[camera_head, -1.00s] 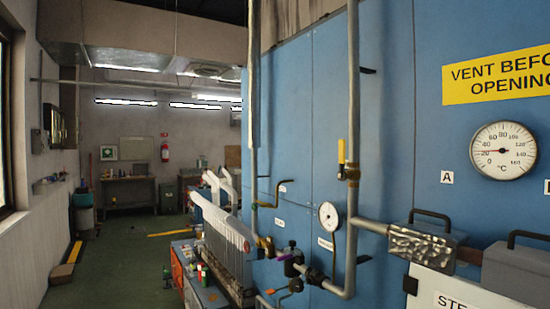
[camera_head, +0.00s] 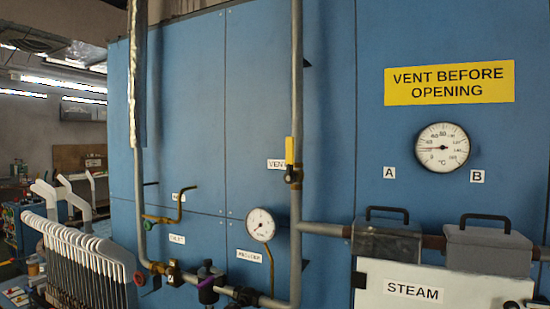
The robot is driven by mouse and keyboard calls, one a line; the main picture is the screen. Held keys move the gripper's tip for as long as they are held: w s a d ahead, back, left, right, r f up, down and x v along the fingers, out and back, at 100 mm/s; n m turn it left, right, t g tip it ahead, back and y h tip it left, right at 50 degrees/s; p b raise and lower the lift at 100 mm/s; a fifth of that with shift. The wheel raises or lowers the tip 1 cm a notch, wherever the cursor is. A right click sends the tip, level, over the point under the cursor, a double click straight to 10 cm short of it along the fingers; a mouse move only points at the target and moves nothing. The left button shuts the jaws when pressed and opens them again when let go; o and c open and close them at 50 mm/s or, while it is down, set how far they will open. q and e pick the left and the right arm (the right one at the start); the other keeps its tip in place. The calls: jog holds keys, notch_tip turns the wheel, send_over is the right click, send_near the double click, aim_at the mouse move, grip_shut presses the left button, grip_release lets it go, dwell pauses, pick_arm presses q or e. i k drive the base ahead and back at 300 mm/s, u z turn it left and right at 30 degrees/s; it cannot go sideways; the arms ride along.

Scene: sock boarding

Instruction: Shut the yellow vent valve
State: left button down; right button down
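The yellow vent valve handle (camera_head: 289,151) sits on a vertical grey pipe (camera_head: 296,80) on the blue panel. The handle stands upright, in line with the pipe, above a brass valve body (camera_head: 293,175). A white "VENT" label (camera_head: 276,164) is just left of it, partly hidden by the pipe. Neither of my grippers shows in the view.
A yellow "VENT BEFORE OPENING" sign (camera_head: 449,83) and a temperature dial (camera_head: 443,147) are on the right. Two grey handled boxes (camera_head: 489,248) sit on the horizontal pipe above the "STEAM" label (camera_head: 413,291). A small gauge (camera_head: 261,224) and white sock forms (camera_head: 85,245) are lower left.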

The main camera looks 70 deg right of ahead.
aim_at(290, 177)
jog(key=z, duration=0.7)
jog(key=i, duration=0.75)
jog(key=z, duration=1.2)
jog(key=i, duration=0.25)
jog(key=z, duration=0.1)
